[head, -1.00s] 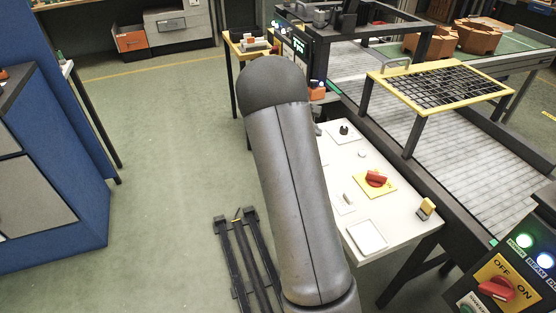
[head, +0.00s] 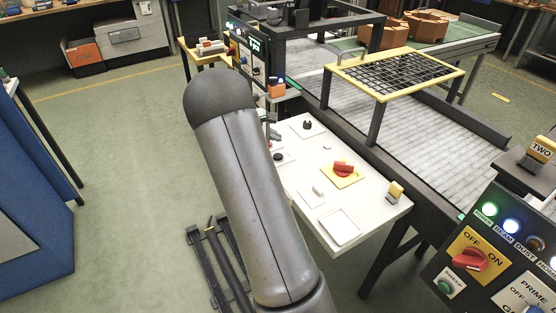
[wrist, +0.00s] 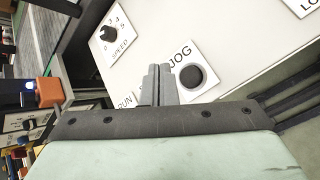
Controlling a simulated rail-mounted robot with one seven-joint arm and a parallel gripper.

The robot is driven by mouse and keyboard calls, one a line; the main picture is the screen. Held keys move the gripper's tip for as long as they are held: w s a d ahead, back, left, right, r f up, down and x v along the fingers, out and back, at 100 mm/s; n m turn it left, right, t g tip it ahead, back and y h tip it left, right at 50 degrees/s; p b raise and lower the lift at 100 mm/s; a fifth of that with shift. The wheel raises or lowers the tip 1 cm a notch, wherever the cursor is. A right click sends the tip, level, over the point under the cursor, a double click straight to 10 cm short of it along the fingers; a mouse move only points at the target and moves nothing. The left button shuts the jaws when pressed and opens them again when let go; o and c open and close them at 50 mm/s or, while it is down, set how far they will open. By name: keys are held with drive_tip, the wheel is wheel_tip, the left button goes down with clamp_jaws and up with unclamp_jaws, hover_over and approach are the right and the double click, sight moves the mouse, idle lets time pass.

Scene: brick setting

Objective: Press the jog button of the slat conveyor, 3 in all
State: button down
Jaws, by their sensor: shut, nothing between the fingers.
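The jog button (wrist: 190,76) is a round black button on a white plate marked JOG, on the white control panel (wrist: 245,40), in the wrist view. My gripper (wrist: 159,72) is shut and empty, its fingertips just left of the button and over the edge of its plate. I cannot tell whether they touch the panel. In the head view a dark round button, likely the same one (head: 279,158), shows beside my arm, which hides most of the gripper. The slat conveyor (head: 420,140) runs behind the panel.
A speed knob (wrist: 107,33) sits near the jog plate, and a RUN label is partly hidden by the fingers. A red switch on a yellow plate (head: 343,170) is farther along the panel. A yellow-framed grid (head: 395,73) stands over the conveyor. A second console (head: 490,240) is at right.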

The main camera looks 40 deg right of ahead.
sight(281, 154)
drive_tip(key=shift+f+b, duration=1.3)
drive_tip(key=shift+f, duration=1.05)
drive_tip(key=shift+f+b, duration=0.35)
drive_tip(key=shift+f, duration=0.05)
drive_tip(key=shift+f+b, duration=0.35)
drive_tip(key=shift+f, duration=0.1)
idle(0.6)
drive_tip(key=shift+r, duration=0.1)
drive_tip(key=shift+r+p, duration=0.6)
drive_tip(key=shift+r, duration=0.15)
drive_tip(key=shift+r+p, duration=1.65)
drive_tip(key=shift+r, duration=0.85)
idle(0.8)
